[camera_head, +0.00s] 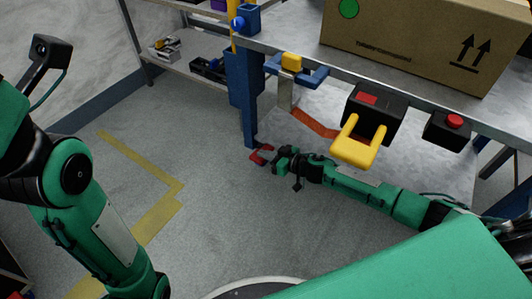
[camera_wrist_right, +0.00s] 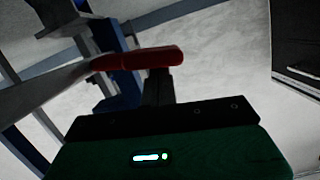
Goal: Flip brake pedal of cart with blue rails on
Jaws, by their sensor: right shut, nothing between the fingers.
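The cart with blue rails (camera_head: 245,85) stands at the upper middle of the head view, with a blue upright and a grey top. A small red pedal (camera_head: 261,154) shows low by the foot of the upright. The red pedal (camera_wrist_right: 140,58) is large in the right wrist view, just beyond my fingers. My right gripper (camera_head: 276,161) is shut and empty, right beside the pedal. I cannot tell whether they touch. In the wrist view my right gripper (camera_wrist_right: 158,85) partly covers the pedal's lower side. My left arm is at the left; its gripper is out of view.
A cardboard box (camera_head: 425,40) sits on the cart top. A black unit with a yellow handle (camera_head: 355,145) and a red-button box (camera_head: 448,130) hang above my right arm. A shelf (camera_head: 185,62) stands behind. Floor left of the pedal is clear.

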